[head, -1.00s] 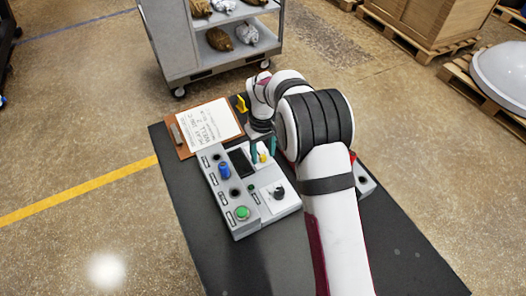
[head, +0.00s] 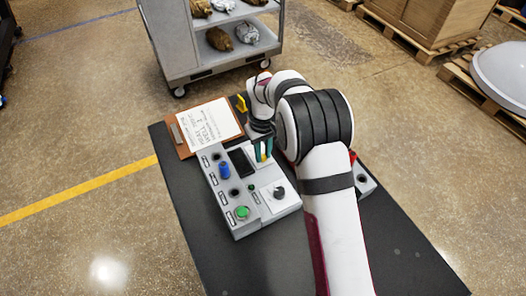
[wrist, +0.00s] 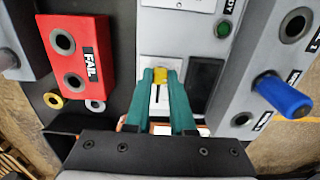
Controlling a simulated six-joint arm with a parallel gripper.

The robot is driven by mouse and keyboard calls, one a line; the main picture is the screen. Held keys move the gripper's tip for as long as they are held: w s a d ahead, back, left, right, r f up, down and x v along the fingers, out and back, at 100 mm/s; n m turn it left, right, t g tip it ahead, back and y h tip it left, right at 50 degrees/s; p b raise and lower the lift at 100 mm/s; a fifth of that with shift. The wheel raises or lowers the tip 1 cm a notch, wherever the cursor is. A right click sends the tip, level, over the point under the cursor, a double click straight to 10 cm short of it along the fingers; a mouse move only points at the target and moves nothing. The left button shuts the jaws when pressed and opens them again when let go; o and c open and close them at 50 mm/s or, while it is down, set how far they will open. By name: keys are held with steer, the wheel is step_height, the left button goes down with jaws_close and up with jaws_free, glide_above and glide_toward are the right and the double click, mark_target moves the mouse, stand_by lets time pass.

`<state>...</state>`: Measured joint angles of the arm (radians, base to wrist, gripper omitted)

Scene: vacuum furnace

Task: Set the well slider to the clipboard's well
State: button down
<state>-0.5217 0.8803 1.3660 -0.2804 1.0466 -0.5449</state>
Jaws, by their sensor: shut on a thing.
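The well slider's yellow knob (wrist: 160,78) sits at the far end of a dark slot in a white plate (wrist: 150,66) on the grey control panel. My gripper (wrist: 160,76) has its two teal fingers shut on the knob, one on each side. In the head view the gripper (head: 263,149) points down at the panel (head: 238,208), with the knob between its fingers. The clipboard (head: 180,146) lies behind the panel. Its writing is small and seems to include "WELL 2". The fingers and gripper body hide part of the slot and any marks there.
The panel also carries a dark screen (head: 241,162), a blue knob (head: 224,170), a green button (head: 242,213) and a black dial (head: 279,193). A red FAIL box (wrist: 78,62) stands to the left in the wrist view. A cart (head: 190,71) stands behind the table.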

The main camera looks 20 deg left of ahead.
stand_by(0.9)
steer(key=shift+w+a+r, duration=0.1)
steer(key=shift+w+a, duration=0.8)
steer(key=c, duration=0.8)
jaws_free()
steer(key=shift+o, duration=0.2)
step_height(320, 180, up, 16)
